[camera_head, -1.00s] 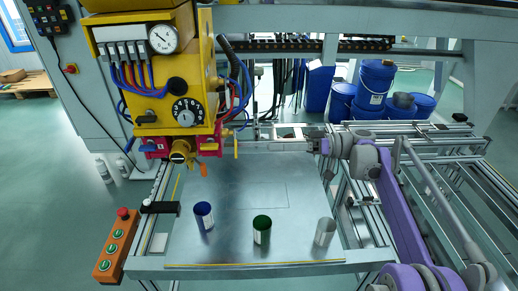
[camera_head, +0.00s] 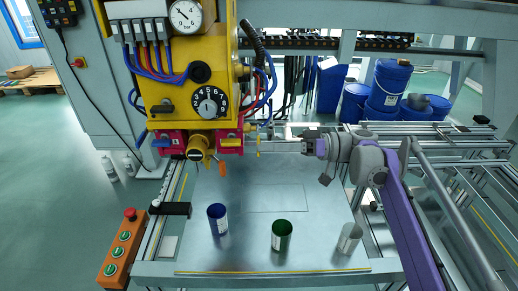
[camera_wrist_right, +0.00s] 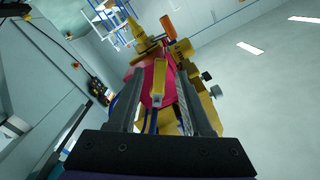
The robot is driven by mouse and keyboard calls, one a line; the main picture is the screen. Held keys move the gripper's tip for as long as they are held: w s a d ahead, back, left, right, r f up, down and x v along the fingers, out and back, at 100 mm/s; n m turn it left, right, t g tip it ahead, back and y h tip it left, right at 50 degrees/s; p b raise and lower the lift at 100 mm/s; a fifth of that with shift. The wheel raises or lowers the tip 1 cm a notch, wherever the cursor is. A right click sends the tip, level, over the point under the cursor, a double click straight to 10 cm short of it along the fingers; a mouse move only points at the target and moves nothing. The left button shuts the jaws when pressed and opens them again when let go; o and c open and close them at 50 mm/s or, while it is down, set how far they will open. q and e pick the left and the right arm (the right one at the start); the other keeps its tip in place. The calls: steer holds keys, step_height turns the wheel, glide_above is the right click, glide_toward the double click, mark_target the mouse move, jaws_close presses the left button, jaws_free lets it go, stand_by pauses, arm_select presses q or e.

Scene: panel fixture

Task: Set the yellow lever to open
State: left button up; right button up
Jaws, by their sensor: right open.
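The yellow lever (camera_head: 257,147) is a small upright bar at the right side of the yellow panel fixture (camera_head: 215,78), beside a red block (camera_head: 231,143). My right gripper (camera_head: 270,144) reaches in from the right at lever height, fingers pointing at the fixture. In the right wrist view, the lever (camera_wrist_right: 158,82) shows between the two open fingers of my right gripper (camera_wrist_right: 161,72), with a gap on both sides. I cannot tell how deep it sits between them. No contact shows. My left gripper is not in view.
A brass valve with an orange handle (camera_head: 222,168) hangs at the fixture's underside. Blue (camera_head: 217,219), green (camera_head: 281,235) and grey (camera_head: 349,239) cylinders stand on the metal table (camera_head: 240,257). An orange button box (camera_head: 122,250) is at the left. The tabletop's middle is clear.

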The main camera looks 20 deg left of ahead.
steer(key=shift+x, duration=1.3)
jaws_close()
